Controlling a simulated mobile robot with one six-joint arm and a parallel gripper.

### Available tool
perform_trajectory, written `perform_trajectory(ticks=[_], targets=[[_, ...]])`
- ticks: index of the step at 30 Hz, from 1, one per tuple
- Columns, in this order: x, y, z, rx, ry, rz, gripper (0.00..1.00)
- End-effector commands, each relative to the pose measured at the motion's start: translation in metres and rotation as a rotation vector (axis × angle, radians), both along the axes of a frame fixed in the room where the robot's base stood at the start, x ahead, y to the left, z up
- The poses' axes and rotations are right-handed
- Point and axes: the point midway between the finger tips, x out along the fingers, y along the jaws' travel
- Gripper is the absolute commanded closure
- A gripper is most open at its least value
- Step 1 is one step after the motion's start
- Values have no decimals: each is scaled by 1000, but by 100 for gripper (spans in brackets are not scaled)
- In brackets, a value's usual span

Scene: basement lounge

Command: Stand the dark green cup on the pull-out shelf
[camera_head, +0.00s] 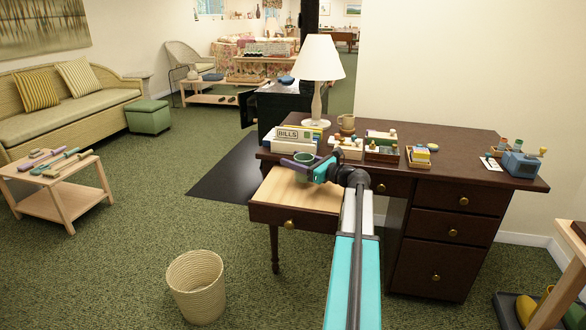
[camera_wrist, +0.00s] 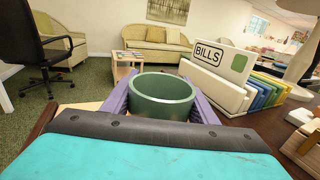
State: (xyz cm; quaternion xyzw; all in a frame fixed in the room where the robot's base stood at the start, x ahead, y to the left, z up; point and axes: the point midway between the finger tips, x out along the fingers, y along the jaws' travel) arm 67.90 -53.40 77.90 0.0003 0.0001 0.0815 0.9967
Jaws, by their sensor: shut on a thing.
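My gripper (camera_head: 304,165) has purple fingers and is shut on the dark green cup (camera_head: 303,158). In the wrist view the cup (camera_wrist: 163,95) is between the two fingers, upright and open at the top; its lower part is hidden by my gripper. The pull-out shelf (camera_head: 290,194) is a light wood board extending from the left front of the dark desk. The cup is over or near its back part; I cannot tell whether it touches the board. The middle of the shelf shows bare.
A letter holder marked BILLS (camera_head: 291,137) stands just behind the cup, beside a white lamp (camera_head: 318,62). Small boxes (camera_head: 383,150) and a tan mug (camera_head: 347,123) are on the desk top (camera_head: 460,148). A woven wastebasket (camera_head: 196,287) stands on the floor in front.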

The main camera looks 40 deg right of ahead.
Motion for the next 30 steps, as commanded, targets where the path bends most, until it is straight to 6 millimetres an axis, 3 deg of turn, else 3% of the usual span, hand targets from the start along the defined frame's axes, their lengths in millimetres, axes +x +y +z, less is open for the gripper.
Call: perform_trajectory(ticks=[5,20,21,23,24,30], targets=[[0,0,-21,1,0,0,73],[0,1,-26,0,-1,0,73],[0,1,-25,0,0,1,42],[0,1,-25,0,0,1,32],[0,1,-25,0,0,1,28],[0,1,-25,0,0,1,28]])
